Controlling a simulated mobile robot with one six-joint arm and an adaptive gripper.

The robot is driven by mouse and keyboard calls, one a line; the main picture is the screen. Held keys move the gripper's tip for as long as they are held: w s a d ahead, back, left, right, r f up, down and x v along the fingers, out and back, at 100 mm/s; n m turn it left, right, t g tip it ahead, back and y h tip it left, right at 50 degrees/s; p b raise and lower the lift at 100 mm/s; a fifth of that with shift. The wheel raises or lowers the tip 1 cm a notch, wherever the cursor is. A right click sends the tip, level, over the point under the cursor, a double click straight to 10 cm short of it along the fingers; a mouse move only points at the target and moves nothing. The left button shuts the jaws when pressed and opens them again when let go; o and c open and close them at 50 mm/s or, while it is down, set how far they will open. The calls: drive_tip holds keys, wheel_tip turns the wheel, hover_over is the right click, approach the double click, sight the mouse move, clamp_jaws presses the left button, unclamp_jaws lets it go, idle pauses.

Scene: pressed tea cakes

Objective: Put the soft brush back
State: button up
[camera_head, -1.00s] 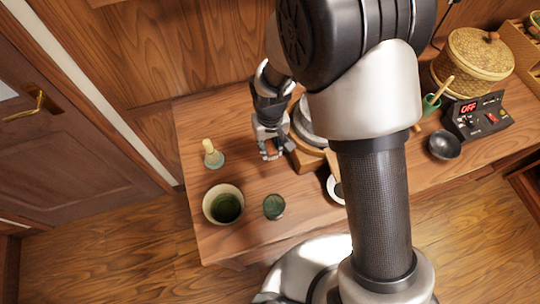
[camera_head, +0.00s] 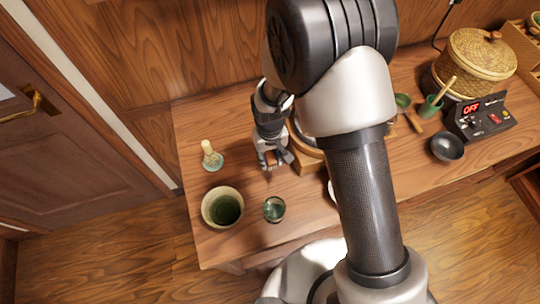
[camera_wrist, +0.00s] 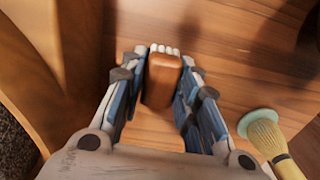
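The soft brush (camera_wrist: 162,82), a brown block with a row of white bristle tufts at its far end, sits between my fingers in the wrist view. My gripper (camera_wrist: 163,78) looks shut on it, with a blue-padded fingertip against each side. In the head view my gripper (camera_head: 271,163) points down over the left part of the table, and a bit of brown shows between its fingers. Whether the brush touches the tabletop is hard to tell. No holder for the brush can be made out.
A bamboo whisk on a teal stand (camera_head: 211,158), a green-filled bowl (camera_head: 223,208) and a glass cup (camera_head: 274,208) stand left and in front. A dark bowl (camera_head: 447,147) and a control box (camera_head: 482,118) are farther right.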

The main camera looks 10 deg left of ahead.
sight(270, 156)
drive_tip(key=o, duration=0.3)
wheel_tip(270, 156, up, 12)
drive_tip(key=p, duration=0.3)
drive_tip(key=shift+r, duration=0.2)
drive_tip(key=d+r+m+t, duration=0.1)
drive_tip(key=d+r+m, duration=0.1)
drive_tip(key=d+r, duration=0.75)
drive_tip(key=s+d+r+m+t, duration=0.3)
drive_tip(key=s+d+r+m, duration=0.1)
drive_tip(key=s+d+r, duration=1)
drive_tip(key=shift+s+d+r+t, duration=0.15)
drive_tip(key=shift+s+r+t, duration=0.15)
drive_tip(key=shift+s, duration=0.1)
